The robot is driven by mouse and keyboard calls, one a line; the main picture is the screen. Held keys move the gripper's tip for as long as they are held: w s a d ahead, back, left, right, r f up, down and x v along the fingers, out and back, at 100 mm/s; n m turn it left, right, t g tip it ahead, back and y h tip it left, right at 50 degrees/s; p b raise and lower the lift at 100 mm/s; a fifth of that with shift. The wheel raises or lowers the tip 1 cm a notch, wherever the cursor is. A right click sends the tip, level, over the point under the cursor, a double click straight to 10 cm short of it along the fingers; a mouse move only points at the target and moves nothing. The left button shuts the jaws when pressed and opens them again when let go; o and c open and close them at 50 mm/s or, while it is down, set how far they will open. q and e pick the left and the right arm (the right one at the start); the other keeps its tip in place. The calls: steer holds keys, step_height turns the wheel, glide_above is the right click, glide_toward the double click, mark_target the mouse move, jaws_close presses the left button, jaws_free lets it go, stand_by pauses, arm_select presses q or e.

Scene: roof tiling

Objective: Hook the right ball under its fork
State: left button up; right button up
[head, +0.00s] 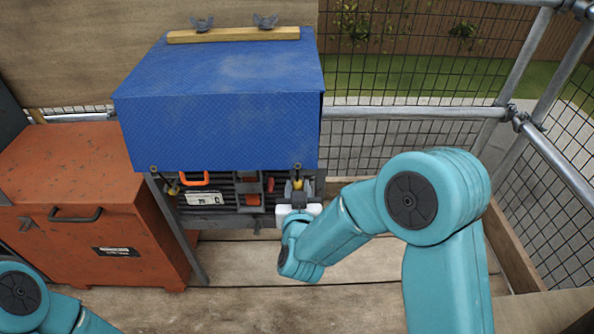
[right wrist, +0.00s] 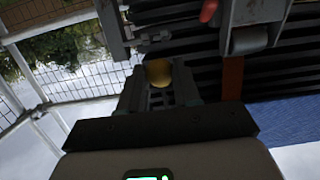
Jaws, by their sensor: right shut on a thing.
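The right ball (head: 297,184) is yellow and sits just below the front right corner of the blue cover (head: 225,127). My right gripper (head: 297,194) is shut on it. In the right wrist view the ball (right wrist: 159,72) shows between the fingertips. A dark grey bracket (right wrist: 113,28) stands close above the ball in that view; I cannot tell if it is the fork or if the ball touches it. The left ball (head: 172,188) hangs near the cover's front left corner. My left gripper is out of view.
A dark rack (head: 210,225) with an orange-handled tool (head: 195,178) stands under the cover. An orange-red chest (head: 85,235) is at left. Mesh fencing and scaffold tubes (head: 410,112) bound the back and right. Plank floor (head: 240,265) is open in front.

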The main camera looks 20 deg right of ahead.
step_height(320, 180, down, 8)
steer(key=b, duration=0.7)
steer(key=shift+s+r, duration=0.15)
steer(key=shift+r, duration=0.05)
stand_by(0.3)
stand_by(0.4)
steer(key=shift+r+b+x, duration=0.15)
steer(key=shift+b+x, duration=0.1)
steer(key=shift+x, duration=0.95)
steer(key=shift+r+b+x, duration=0.2)
steer(key=shift+x, duration=0.95)
steer(key=shift+f, duration=0.1)
